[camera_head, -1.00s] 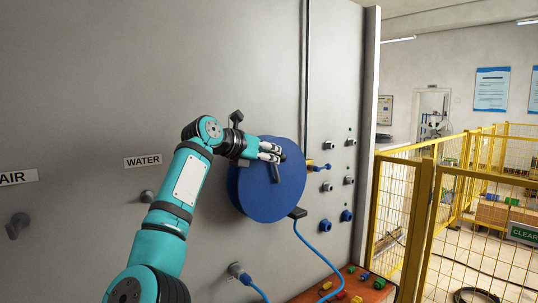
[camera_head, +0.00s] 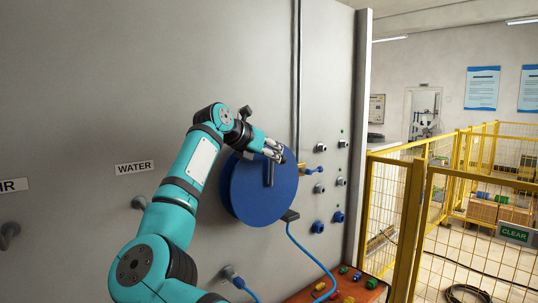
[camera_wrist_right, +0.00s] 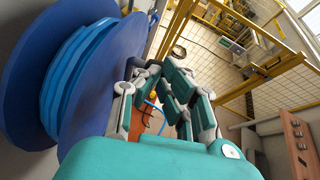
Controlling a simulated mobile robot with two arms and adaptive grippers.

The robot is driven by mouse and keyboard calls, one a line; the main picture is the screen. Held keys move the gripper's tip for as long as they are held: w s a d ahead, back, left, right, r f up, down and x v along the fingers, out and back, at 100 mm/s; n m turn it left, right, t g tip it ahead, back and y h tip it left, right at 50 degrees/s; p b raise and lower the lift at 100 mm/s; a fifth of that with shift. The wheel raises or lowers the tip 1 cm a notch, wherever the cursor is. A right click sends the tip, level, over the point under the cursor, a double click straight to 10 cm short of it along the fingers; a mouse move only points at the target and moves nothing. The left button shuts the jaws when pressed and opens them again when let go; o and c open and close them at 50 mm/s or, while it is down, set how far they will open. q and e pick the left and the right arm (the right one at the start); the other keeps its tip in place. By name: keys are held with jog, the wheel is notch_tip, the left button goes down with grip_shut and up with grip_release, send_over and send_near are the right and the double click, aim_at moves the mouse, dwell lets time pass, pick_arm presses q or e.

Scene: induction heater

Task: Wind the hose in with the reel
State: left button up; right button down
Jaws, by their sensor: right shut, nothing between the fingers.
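The blue round reel (camera_head: 240,195) is mounted on the grey wall panel in the head view. A dark crank handle (camera_head: 270,175) stands out from its face. My right gripper (camera_head: 277,153) is shut and empty at the reel's upper right, close to the top of the crank; whether they touch I cannot tell. The blue hose (camera_head: 309,257) runs from a dark outlet (camera_head: 290,215) at the reel's lower right down toward the bench. In the right wrist view the reel (camera_wrist_right: 110,80) fills the left, with light-blue hose turns (camera_wrist_right: 75,75) on it. My left gripper is not in view.
Valves and several fittings (camera_head: 318,227) sit on the panel right of the reel. A WATER label (camera_head: 134,167) is at the left. A red-brown bench (camera_head: 365,294) with small colored fittings lies below. Yellow mesh fencing (camera_head: 400,205) stands to the right.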

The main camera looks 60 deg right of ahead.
jog(key=shift+s+d+r, duration=0.1)
jog(key=shift+s+d, duration=0.15)
jog(key=shift+d, duration=0.65)
jog(key=shift+s+d, duration=0.2)
jog(key=shift+d, duration=0.7)
jog(key=shift+r, duration=0.15)
